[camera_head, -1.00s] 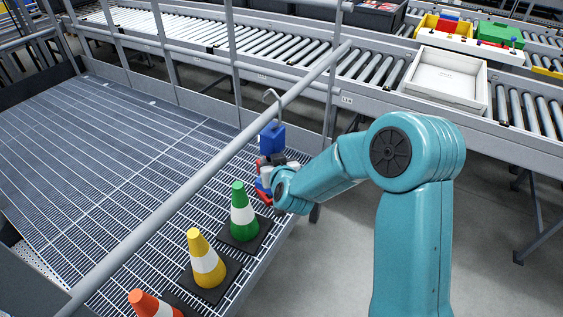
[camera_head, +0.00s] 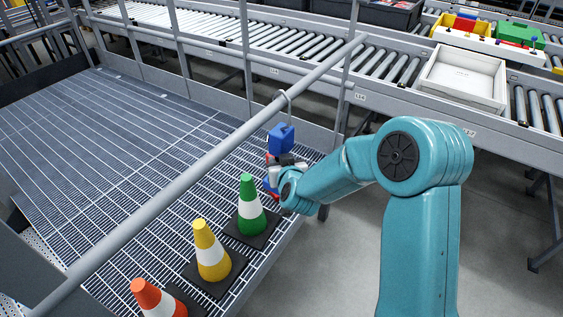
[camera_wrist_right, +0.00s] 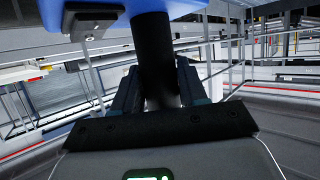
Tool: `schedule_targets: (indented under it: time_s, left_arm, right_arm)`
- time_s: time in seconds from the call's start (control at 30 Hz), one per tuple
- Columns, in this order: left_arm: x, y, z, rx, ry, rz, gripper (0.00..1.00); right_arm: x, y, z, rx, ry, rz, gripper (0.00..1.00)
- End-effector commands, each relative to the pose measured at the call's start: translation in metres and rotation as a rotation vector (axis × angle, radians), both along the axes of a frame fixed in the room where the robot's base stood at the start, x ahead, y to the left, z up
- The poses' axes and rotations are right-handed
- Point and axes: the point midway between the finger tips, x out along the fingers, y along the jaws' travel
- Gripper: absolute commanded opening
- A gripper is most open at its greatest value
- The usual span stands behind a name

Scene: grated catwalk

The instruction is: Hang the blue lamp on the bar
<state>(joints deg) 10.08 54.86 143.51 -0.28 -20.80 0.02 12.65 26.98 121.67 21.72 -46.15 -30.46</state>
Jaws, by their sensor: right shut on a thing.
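The blue lamp (camera_head: 281,139) is upright with its hook (camera_head: 290,106) at the top. The hook's curve overlaps the grey bar (camera_head: 215,160) in the head view; I cannot tell whether its weight rests on the bar. My right gripper (camera_head: 276,166) is just below the lamp. In the right wrist view, the gripper (camera_wrist_right: 155,98) is shut around a black post (camera_wrist_right: 153,45) under the lamp's blue body (camera_wrist_right: 60,12). My left gripper is in neither view.
A green cone (camera_head: 248,205), a yellow cone (camera_head: 211,250) and an orange cone (camera_head: 155,298) stand on the grating below the bar. An upright post (camera_head: 245,60) stands behind the bar. A roller conveyor with a white tray (camera_head: 462,78) runs along the back.

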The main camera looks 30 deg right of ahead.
Motion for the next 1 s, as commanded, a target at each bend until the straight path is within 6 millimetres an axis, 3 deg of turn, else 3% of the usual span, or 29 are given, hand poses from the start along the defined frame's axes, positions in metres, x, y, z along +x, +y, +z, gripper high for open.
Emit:
schedule_targets:
  time_s: [0.03,0.1,0.4,0.53,1.0]
  left_arm:
    - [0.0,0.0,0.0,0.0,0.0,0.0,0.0]
    - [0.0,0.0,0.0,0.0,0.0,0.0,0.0]
    - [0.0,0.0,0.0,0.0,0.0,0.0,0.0]
    - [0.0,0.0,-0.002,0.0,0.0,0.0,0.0]
    - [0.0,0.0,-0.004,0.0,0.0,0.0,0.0]
  right_arm:
    - [0.0,0.0,0.001,-0.002,-0.004,0.0,0.52]
    - [0.0,0.0,0.001,-0.001,-0.003,0.0,0.72]
    - [-0.001,0.001,0.0,0.001,0.002,0.0,0.72]
    - [-0.012,0.005,0.005,0.0,0.0,0.001,0.72]
    - [-0.116,0.049,0.055,0.0,-0.006,0.002,0.72]
